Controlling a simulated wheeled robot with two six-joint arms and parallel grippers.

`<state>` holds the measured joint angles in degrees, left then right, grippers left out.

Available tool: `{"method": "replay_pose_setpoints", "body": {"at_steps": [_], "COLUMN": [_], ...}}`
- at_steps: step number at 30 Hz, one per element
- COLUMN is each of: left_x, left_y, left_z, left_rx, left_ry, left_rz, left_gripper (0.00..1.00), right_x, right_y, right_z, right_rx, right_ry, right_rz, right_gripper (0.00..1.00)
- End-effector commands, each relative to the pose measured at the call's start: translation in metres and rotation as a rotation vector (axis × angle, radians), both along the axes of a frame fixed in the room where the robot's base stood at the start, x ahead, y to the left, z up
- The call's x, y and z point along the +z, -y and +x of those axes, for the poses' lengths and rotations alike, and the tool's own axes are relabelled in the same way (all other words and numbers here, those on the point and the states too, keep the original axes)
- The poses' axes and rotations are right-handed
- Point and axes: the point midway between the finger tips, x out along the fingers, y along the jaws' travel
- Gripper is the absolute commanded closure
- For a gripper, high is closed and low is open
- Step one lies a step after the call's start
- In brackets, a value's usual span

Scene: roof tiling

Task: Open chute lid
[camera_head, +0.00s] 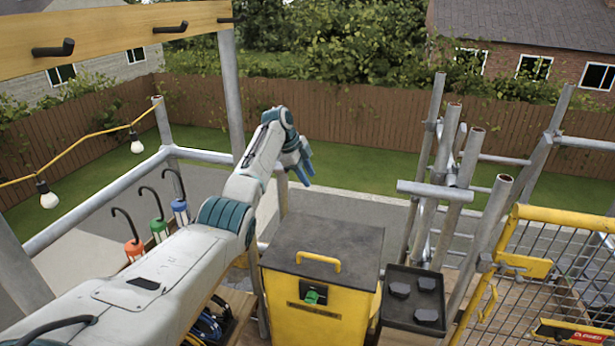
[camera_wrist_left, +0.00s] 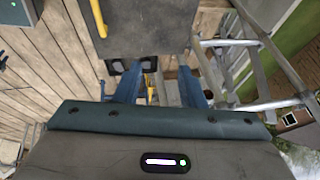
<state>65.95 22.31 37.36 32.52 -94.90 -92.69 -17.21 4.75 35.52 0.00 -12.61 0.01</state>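The chute is a yellow box (camera_head: 297,317) in the middle of the head view. Its dark grey lid (camera_head: 335,238) lies flat and shut on top, with a yellow handle (camera_head: 318,261) near its front edge. A green latch (camera_head: 312,297) sits on the front face. My left gripper (camera_head: 305,166) is in the air above and behind the box, apart from the lid. In the left wrist view its two blue fingers (camera_wrist_left: 157,82) are spread with nothing held between them. The lid (camera_wrist_left: 150,27) and its handle (camera_wrist_left: 99,18) show there at the top. My right gripper is not in view.
A black tray (camera_head: 398,326) with several dark pieces stands right of the box. A yellow mesh gate (camera_head: 540,270) and grey scaffold poles (camera_head: 440,190) are farther right. Red, green and blue hooked items (camera_head: 158,229) hang on the left, beyond my left arm.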

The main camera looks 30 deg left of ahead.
Motion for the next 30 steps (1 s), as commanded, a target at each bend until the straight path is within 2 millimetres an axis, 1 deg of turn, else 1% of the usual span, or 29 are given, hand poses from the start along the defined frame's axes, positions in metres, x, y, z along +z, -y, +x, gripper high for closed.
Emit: {"method": "replay_pose_setpoints", "body": {"at_steps": [4,8,19,22,23,26,29,30], "left_x": [0.0,0.001,0.0,-0.006,-0.011,-0.037,-0.076,-0.092], "left_y": [0.0,0.0,0.0,0.002,0.003,0.009,0.021,0.026], "left_z": [0.0,0.0,0.0,-0.002,-0.003,-0.012,-0.029,-0.039], "left_rx": [0.0,0.0,0.0,0.006,0.012,0.05,0.113,0.143], "left_ry": [0.0,0.0,0.0,-0.005,-0.009,-0.034,-0.067,-0.08], "left_rz": [0.0,0.0,0.0,0.004,0.008,0.03,0.063,0.078], "left_gripper": [0.64,0.64,0.64,0.64,0.64,0.64,0.64,0.64], "right_x": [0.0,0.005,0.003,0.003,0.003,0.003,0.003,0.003], "right_y": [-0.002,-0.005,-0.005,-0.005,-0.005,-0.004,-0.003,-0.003], "right_z": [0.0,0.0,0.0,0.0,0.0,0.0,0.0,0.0], "right_rx": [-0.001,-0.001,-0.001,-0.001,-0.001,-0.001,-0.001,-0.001], "right_ry": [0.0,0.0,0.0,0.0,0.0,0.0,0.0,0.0], "right_rz": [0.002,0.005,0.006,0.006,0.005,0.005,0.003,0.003], "right_gripper": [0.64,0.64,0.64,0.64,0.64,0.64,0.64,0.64]}}
